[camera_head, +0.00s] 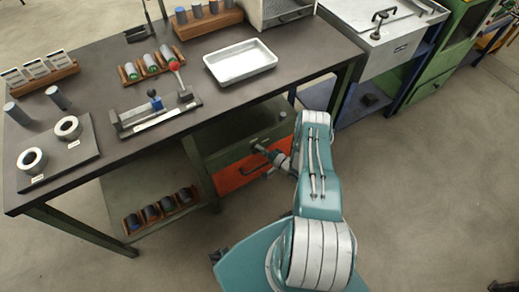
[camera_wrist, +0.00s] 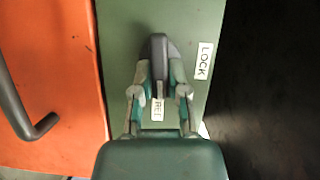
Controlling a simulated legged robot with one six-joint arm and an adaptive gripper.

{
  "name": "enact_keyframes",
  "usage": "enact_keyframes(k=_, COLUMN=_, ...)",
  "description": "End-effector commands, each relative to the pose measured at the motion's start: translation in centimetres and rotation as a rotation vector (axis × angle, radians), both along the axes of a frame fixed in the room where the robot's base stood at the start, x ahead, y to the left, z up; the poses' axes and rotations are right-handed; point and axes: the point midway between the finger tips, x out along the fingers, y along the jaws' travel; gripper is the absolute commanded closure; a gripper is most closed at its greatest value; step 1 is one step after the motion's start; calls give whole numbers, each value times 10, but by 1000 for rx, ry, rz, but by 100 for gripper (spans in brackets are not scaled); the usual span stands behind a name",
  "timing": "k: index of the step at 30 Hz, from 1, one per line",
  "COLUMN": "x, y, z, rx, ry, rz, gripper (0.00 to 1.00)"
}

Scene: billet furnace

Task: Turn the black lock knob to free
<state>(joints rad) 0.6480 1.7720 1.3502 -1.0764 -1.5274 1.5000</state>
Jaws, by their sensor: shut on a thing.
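The black lock knob (camera_wrist: 158,48) is on a green panel, straight ahead in the wrist view. Its narrow grip stands upright in the picture, with its lower end towards the FREE label (camera_wrist: 158,109), which is partly hidden. The LOCK label (camera_wrist: 204,61) is to the right of the knob. My gripper (camera_wrist: 160,78) is shut on the knob, with one finger on each side of the grip. In the head view my gripper (camera_head: 274,160) is at the front of the drawer unit, and I cannot make out the knob clearly there.
The orange drawer (camera_wrist: 50,70) with its dark bar handle (camera_wrist: 18,105) is left of the panel in the wrist view. Above it, the workbench (camera_head: 110,85) carries a white tray (camera_head: 240,62), a clamp fixture (camera_head: 155,112) and several cylinders. Open floor (camera_head: 430,190) lies to the right.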

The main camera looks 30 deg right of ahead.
Motion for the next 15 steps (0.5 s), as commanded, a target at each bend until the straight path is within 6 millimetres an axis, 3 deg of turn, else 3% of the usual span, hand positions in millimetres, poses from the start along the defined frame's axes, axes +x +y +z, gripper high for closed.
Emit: enact_keyframes(k=15, x=0, y=-3, z=-3, rx=108, ry=11, rz=-12, gripper=100)
